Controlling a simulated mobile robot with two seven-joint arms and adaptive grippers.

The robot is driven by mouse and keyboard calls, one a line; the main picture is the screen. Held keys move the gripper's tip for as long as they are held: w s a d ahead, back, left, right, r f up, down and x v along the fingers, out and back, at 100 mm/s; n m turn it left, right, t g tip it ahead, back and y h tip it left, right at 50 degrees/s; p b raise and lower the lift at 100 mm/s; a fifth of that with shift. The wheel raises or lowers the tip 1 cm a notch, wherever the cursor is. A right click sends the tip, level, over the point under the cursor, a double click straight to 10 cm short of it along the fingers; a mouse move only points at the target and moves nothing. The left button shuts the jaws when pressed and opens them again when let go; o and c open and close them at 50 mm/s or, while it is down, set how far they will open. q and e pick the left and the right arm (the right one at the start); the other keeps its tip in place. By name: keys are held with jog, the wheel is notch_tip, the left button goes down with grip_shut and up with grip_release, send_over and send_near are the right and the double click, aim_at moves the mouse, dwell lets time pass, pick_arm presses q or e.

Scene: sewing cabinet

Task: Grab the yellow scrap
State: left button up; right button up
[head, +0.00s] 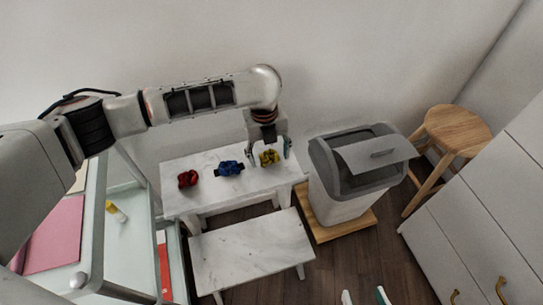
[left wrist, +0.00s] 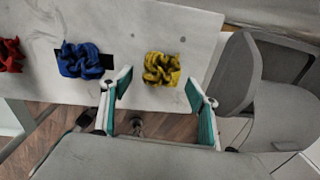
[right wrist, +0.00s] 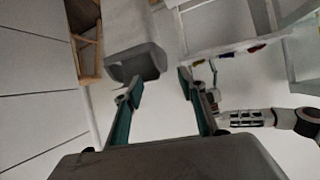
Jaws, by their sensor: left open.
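The yellow scrap (head: 270,158) is a crumpled bundle near the right end of the white marble-look bench top. It also shows in the left wrist view (left wrist: 161,68), just beyond and between the fingertips. My left gripper (head: 268,153) is above it, pointing down, with its teal-padded fingers (left wrist: 158,84) apart and nothing held between them. I cannot tell whether a finger touches the scrap. My right gripper (head: 364,296) shows only its fingertips at the bottom of the head view. In the right wrist view its fingers (right wrist: 160,80) are apart and empty.
A blue scrap (head: 229,169) and a red scrap (head: 187,179) lie left on the same bench top (head: 210,157). A lower bench (head: 250,250) stands in front. A grey-lidded bin (head: 345,205) stands close on the right, with a wooden stool (head: 457,132) beyond.

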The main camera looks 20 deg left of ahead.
pick_arm(q)
jog(key=shift+f, duration=0.35)
jog(key=shift+w+r, duration=0.1)
jog(key=c, duration=0.6)
jog(key=shift+c, duration=0.7)
pick_arm(e)
jog(key=shift+w+r, duration=0.3)
jog(key=shift+r, duration=0.15)
pick_arm(q)
jog(key=shift+r, duration=0.35)
jog(key=r+p, duration=0.1)
jog(key=r, duration=0.2)
jog(key=shift+w+r+p, duration=0.2)
jog(key=shift+p, duration=0.1)
notch_tip(320, 180, up, 5)
jog(key=p, duration=0.2)
notch_tip(320, 180, up, 11)
jog(key=p, duration=0.4)
send_over(271, 156)
jog(key=shift+s+a, duration=0.15)
jog(key=shift+s, duration=0.3)
pick_arm(e)
jog(key=s+d+f+n+g+h, duration=0.1)
jog(key=s+d+f, duration=0.1)
jog(key=d, duration=0.3)
jog(key=shift+d+f, duration=0.2)
jog(key=shift+f, duration=0.15)
